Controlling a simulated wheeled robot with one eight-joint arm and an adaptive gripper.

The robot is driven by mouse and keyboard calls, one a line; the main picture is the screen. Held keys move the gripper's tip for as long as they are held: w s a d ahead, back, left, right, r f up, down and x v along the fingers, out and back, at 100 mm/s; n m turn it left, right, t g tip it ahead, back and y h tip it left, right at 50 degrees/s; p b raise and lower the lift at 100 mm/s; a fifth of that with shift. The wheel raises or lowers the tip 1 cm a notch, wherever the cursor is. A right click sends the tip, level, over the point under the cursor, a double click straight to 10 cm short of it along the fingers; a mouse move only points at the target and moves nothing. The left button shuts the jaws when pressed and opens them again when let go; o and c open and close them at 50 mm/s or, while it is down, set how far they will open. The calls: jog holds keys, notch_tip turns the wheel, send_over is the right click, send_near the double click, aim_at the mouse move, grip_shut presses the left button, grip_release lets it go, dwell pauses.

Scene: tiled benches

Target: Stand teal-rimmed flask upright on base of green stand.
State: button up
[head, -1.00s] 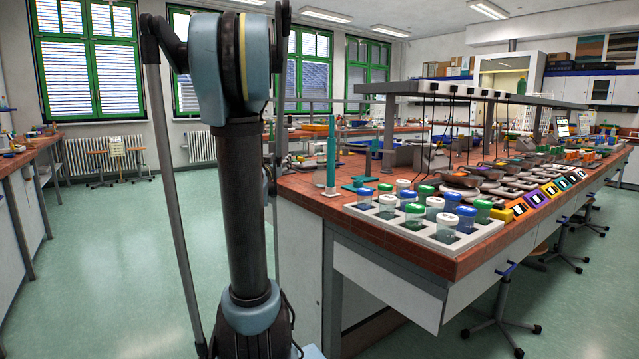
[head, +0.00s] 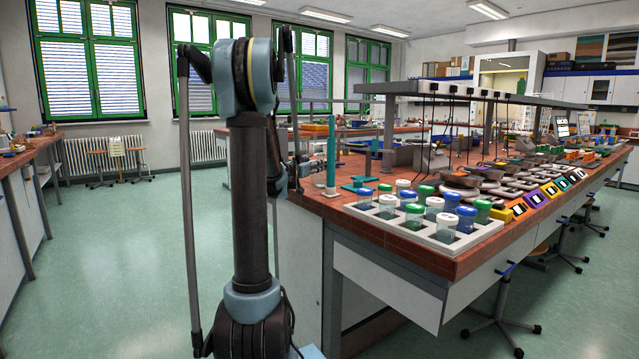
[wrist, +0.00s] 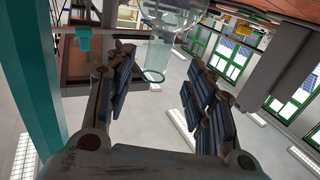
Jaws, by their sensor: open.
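A clear glass flask (wrist: 172,14) with a teal rim shows at the top of the wrist view, its round body at the picture's edge and its neck pointing down the picture. The rim lies in line with the gap between the fingers of my gripper (wrist: 160,74). The fingers are open; I cannot tell whether the rim is between them or just beyond. The green stand (head: 359,184) is on the bench's near left corner in the head view. I cannot make out the flask in the head view. My gripper is small and partly hidden by my arm there.
A tall teal post (head: 331,150) stands at the bench corner; a teal post (wrist: 32,90) also fills the left of the wrist view. A white rack (head: 420,228) of several lidded jars sits to the right of the stand. Open floor (head: 110,250) lies to the left.

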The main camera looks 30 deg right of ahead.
jog(key=shift+x, duration=3.6)
jog(key=shift+f, duration=0.1)
jog(key=shift+c, duration=0.3)
jog(key=shift+s, duration=0.1)
grip_shut()
